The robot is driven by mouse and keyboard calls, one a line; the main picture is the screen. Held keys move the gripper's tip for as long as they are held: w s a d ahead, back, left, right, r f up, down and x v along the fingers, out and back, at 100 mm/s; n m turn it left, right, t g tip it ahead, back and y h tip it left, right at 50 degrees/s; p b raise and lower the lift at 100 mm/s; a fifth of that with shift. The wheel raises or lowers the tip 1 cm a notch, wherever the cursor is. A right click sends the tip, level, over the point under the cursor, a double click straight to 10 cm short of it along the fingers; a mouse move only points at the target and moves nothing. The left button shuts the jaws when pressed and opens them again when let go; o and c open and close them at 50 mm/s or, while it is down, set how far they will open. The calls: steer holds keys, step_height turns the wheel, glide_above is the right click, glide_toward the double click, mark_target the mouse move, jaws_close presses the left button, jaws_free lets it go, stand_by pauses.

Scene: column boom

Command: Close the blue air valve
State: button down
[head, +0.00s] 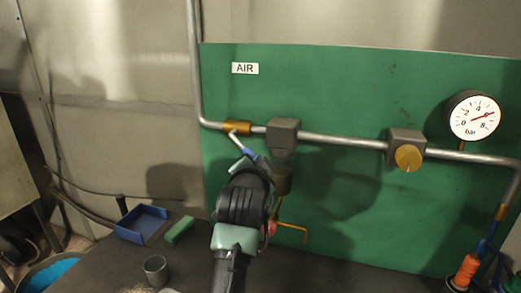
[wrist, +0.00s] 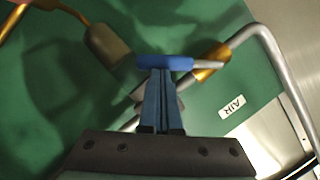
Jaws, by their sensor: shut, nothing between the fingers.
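The blue air valve has a brass body (head: 238,127) on the grey pipe below the AIR label. Its metal lever slants down and right from the body to a blue handle (head: 249,153). In the wrist view the blue handle (wrist: 165,62) lies crosswise at the fingertips, with the brass body (wrist: 214,62) to its right. My gripper (head: 240,163) is shut and empty, its tips right at the handle. In the wrist view the closed fingers (wrist: 160,74) appear to meet the handle's side; I cannot tell if they touch. My wrist hides part of the panel.
A grey block (head: 283,136) sits on the pipe just right of the valve, with a dark bowl (head: 283,180) below. Further right are a brass knob (head: 408,158) and a pressure gauge (head: 476,117). A blue tray (head: 142,224), green block (head: 179,230) and metal cup (head: 155,269) stand on the bench.

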steer(key=w+a+f+m+t+y+b, duration=0.1)
steer(key=a+f+m+t+b, duration=0.1)
steer(key=a+f+m+b, duration=0.2)
steer(key=shift+w+a+f+m+t+b, duration=0.2)
steer(key=shift+w+a+m+t+b, duration=0.3)
steer(key=shift+m+b, duration=1.5)
steer(key=shift+s+a, duration=0.15)
